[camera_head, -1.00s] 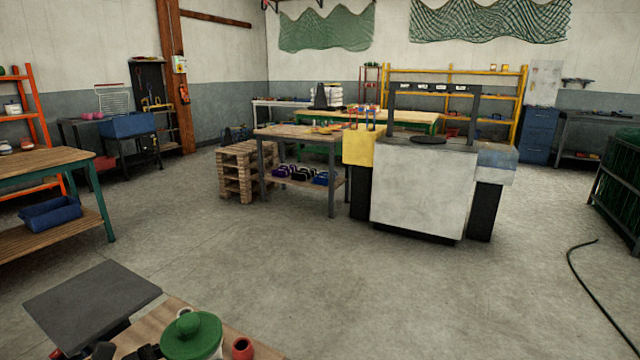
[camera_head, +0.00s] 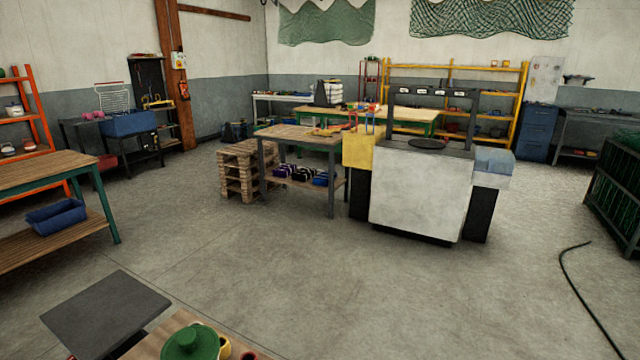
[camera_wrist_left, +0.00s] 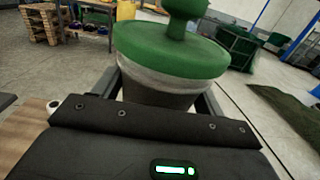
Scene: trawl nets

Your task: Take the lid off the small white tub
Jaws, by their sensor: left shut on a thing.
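A round green lid (camera_head: 190,342) with a knob shows at the bottom edge of the head view, above a wooden table top. In the left wrist view the green lid (camera_wrist_left: 170,50) sits on a tub (camera_wrist_left: 160,94) with a pale band under the lid and a dark, shadowed lower part. No gap shows between lid and tub. My left gripper (camera_wrist_left: 160,88) has one finger on each side of the tub, below the lid, and is shut on it. The tub's lower part is hidden behind the gripper body. My right gripper is in neither view.
A red cup-like thing (camera_head: 248,355) and a yellow one (camera_head: 225,348) stand right of the lid. A dark flat plate (camera_head: 105,315) is to the left. Open floor lies beyond, with a white-fronted machine (camera_head: 418,190) and a workbench (camera_head: 300,135) farther back.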

